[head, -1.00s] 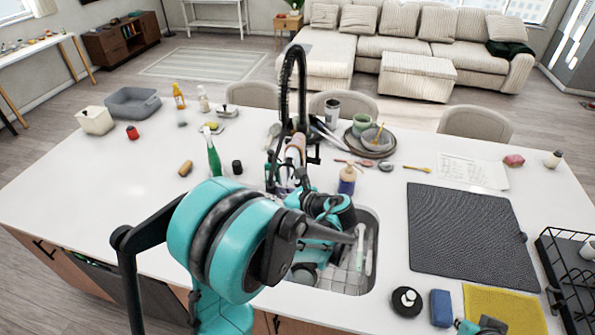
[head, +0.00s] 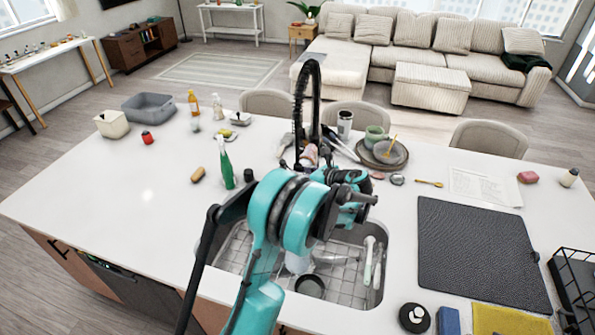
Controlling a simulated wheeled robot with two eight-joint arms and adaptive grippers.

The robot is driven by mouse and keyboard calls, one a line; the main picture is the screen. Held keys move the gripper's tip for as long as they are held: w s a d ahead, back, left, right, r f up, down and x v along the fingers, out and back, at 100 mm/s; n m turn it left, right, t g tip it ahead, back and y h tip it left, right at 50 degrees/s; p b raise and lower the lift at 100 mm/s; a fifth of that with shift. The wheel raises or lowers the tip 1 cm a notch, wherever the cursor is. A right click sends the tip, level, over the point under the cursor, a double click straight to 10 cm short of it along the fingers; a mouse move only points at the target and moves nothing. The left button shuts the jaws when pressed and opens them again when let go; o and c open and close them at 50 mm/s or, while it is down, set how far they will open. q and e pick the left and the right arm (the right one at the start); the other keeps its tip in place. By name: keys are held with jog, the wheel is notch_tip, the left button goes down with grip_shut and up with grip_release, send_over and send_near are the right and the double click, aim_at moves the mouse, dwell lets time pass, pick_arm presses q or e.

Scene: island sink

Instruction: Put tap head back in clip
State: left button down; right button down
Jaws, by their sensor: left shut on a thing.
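The tap's black spring hose (head: 309,88) arches up behind the sink (head: 345,290). The lower end of the hose drops behind my left arm, so the tap head and its clip cannot be made out. My left gripper (head: 332,174) is at the back edge of the sink, beside the base of the tap. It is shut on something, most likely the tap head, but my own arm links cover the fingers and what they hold. My right gripper is not in view.
A green spray bottle (head: 225,163) stands left of the tap. Brushes (head: 373,262) lean in the sink. A dark drying mat (head: 475,255) lies right.

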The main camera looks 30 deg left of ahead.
pick_arm(q)
jog(key=shift+s, duration=0.1)
jog(key=shift+f, duration=0.15)
jog(key=c, duration=1.3)
grip_release()
